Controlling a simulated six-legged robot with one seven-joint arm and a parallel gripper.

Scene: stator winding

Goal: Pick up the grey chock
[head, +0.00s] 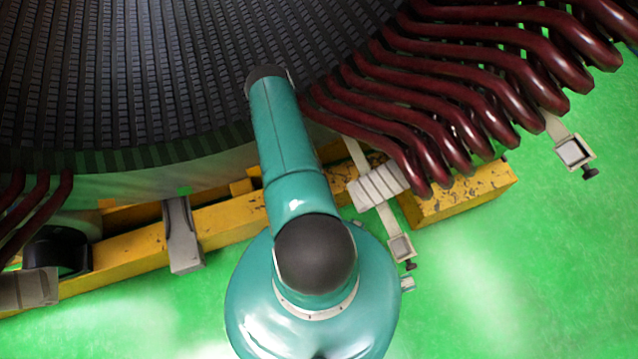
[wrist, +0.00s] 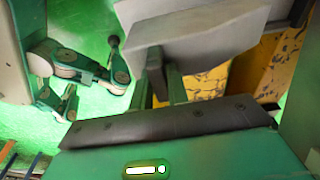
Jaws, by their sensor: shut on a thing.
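The grey chock (wrist: 205,38) fills the upper middle of the wrist view as a pale grey block with sloped faces. My gripper (wrist: 163,70) comes up from the dark plate at the bottom of that view. Its narrow fingers are shut on the near, lower side of the chock. The fingertips are partly hidden against the block. In the head view my teal arm reaches up over the yellow beam, and my gripper cannot be made out there. A grey piece (head: 182,236) stands against the beam left of the arm; I cannot tell if it is the held chock.
The dark slotted stator (head: 130,80) fills the upper left, with dark red coils (head: 450,100) at right. A yellow, worn beam (head: 235,221) runs below it. Light grey blocks and a clamp bar (head: 378,187) sit right of the arm. Green floor is open at lower right.

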